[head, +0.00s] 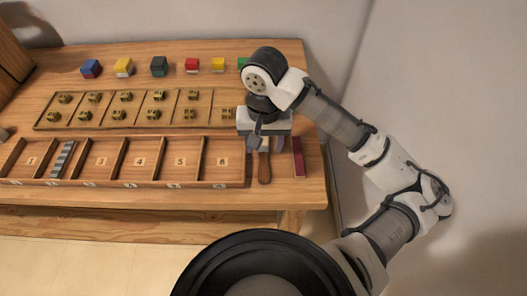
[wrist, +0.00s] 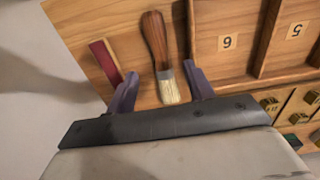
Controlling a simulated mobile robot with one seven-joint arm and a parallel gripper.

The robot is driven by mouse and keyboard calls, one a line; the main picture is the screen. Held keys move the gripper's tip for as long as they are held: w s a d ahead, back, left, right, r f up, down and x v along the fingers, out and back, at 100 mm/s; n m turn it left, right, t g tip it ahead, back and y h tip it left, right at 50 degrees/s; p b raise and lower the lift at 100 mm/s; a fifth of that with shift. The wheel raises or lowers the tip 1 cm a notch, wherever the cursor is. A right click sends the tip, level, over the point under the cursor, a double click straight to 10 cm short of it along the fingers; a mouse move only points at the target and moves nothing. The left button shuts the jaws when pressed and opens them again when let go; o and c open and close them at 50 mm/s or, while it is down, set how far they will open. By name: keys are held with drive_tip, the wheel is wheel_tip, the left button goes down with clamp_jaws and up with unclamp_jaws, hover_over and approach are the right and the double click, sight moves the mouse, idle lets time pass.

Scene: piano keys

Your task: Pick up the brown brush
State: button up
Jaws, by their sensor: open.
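The brown brush (wrist: 156,42) lies on the wooden table, with a brown wooden handle and pale bristles (wrist: 170,88). In the wrist view its bristle end is between the two fingers of my gripper (wrist: 160,90). The fingers are spread apart, one on each side of the bristles, and nothing is held between them. In the head view my gripper (head: 264,148) is over the table's right end, and only the brush's handle (head: 264,168) shows below it. The bristles are hidden there by the gripper.
A dark red block (head: 298,157) lies close to the right of the brush. A numbered wooden tray (head: 222,175) stands close to its left, with a grey striped piece (head: 63,159) in one compartment. Several coloured blocks (head: 123,67) line the table's back. A wall (head: 450,100) rises at the right.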

sight(264, 161)
drive_tip(key=shift+s+f+p, duration=0.15)
drive_tip(key=shift+f+p, duration=0.1)
drive_tip(key=shift+f, duration=1.2)
drive_tip(key=shift+s+f+p, duration=0.1)
drive_tip(key=shift+f+p, duration=0.1)
drive_tip(key=shift+f, duration=1.25)
drive_tip(key=c, duration=1.1)
